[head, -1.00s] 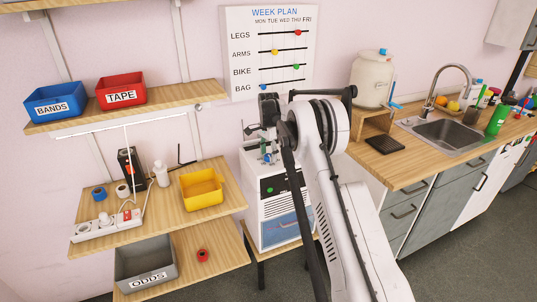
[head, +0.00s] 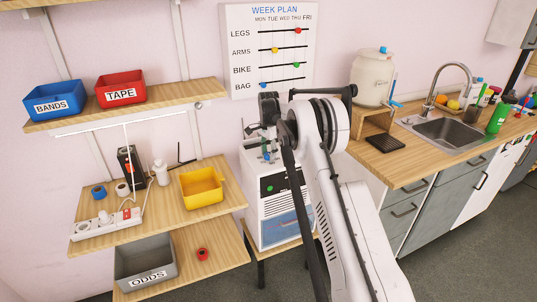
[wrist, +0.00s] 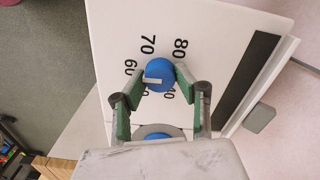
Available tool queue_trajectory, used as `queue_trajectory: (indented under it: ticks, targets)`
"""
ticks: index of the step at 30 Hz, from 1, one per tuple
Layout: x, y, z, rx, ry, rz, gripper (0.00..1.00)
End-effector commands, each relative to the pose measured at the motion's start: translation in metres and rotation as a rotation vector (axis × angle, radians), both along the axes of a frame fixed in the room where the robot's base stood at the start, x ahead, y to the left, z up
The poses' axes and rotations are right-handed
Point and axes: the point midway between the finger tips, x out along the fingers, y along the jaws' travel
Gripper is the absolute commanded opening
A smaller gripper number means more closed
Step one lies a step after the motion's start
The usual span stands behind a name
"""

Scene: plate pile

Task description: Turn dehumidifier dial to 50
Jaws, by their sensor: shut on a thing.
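The dehumidifier (head: 251,205) is a white box with a dark front panel and a blue tank, on a small stand below the week plan board. Its blue dial (wrist: 158,72) shows in the wrist view with a white pointer mark. The mark points left, just below the 60 and near a number partly hidden by a finger. The 70 and 80 are readable above the dial. My gripper (wrist: 160,82) has its green fingers closed on both sides of the dial. In the head view my gripper (head: 267,152) is at the dehumidifier's top, and the dial is hard to make out.
A second blue round part (wrist: 158,133) in a grey ring sits just below the dial, partly hidden by my gripper. Wooden shelves with a yellow bin (head: 202,188) stand left. A counter with a sink (head: 443,132) is right.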

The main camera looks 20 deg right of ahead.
Motion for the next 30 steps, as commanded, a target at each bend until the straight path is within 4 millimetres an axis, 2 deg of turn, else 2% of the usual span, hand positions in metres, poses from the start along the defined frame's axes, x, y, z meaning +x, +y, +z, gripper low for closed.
queue_trajectory:
  ticks: [8, 30]
  targets:
    - [0.0001, -0.0001, -0.0032, 0.0, 0.0, 0.173, 0.04]
    - [0.0002, 0.0, -0.001, -0.001, 0.0, 0.823, 0.04]
